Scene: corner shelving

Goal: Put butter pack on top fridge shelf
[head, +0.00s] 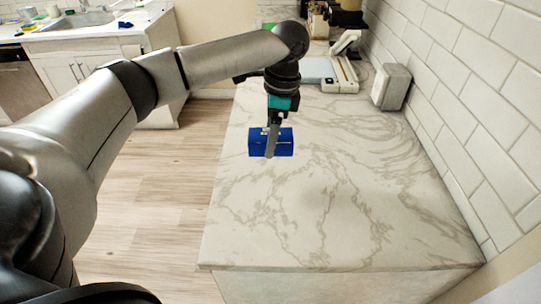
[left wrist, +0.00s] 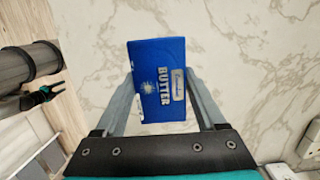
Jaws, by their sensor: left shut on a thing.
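The butter pack (head: 285,146) is a blue box over the marble counter. My left gripper (head: 271,150) comes down on it from above and is shut on it. In the left wrist view the butter pack (left wrist: 158,80) sits between the two fingers of the left gripper (left wrist: 160,100), with its "BUTTER" label facing the camera. I cannot tell for sure how far it is above the counter. The fridge and its top shelf are not in view.
The marble counter (head: 330,220) is mostly bare in front of and to the right of the pack. A tiled wall (head: 480,90) borders it on the right. A grey-white box (head: 391,86) stands by the wall. A sink cabinet (head: 85,65) is at the far left.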

